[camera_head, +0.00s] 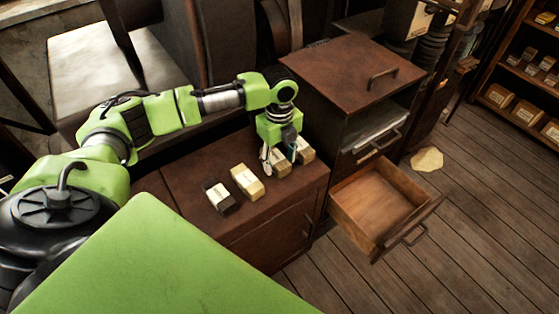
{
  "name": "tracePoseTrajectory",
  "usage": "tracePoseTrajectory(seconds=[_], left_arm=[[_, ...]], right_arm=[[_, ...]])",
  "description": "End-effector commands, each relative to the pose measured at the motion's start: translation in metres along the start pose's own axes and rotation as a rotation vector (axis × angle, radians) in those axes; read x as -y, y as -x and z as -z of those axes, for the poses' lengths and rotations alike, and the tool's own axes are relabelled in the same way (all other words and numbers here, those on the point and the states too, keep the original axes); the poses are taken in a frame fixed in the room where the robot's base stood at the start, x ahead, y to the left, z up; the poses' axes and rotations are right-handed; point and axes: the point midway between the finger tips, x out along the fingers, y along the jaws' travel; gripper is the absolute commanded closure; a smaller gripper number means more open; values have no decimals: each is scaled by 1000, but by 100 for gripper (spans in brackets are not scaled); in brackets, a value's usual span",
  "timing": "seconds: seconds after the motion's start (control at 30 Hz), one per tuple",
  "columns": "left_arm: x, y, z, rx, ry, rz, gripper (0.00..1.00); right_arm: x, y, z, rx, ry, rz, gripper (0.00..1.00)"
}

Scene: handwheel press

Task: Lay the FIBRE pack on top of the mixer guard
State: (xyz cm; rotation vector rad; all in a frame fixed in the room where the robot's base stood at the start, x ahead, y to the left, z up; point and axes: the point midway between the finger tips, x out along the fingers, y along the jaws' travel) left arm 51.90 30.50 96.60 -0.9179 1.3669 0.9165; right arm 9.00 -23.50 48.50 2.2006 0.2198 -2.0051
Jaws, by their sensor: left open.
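Several small packs stand in a row on the low brown cabinet (180,180): a dark one with a pale label (219,196), a yellow one (247,182), a tan one (279,168) and a brown one (305,151). Their lettering is too small to read, so I cannot tell which is the FIBRE pack. My left gripper (280,158) points down, open, over the right end of the row, close to the tan pack. It partly hides the two right packs. I cannot tell for sure which part is the mixer guard. My right gripper is not in view.
A taller brown cabinet with a handled top (340,72) stands right of the packs. Its lower drawer (385,200) is pulled out and looks empty. A pale flat patch (427,160) lies on the plank floor. Shelves with small boxes (520,110) stand at far right.

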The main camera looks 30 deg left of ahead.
Motion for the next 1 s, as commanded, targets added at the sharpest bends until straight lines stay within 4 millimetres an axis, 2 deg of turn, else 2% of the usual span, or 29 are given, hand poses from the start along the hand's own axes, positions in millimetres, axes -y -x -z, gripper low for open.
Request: tracePoseTrajectory(seconds=[0.5,0.7,1.0], left_arm=[[1,98,0,1,0,5,53],[1,115,0,0,0,2,53],[0,116,0,0,0,0,53]], right_arm=[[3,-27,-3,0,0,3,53],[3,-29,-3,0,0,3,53],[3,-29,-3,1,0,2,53]])
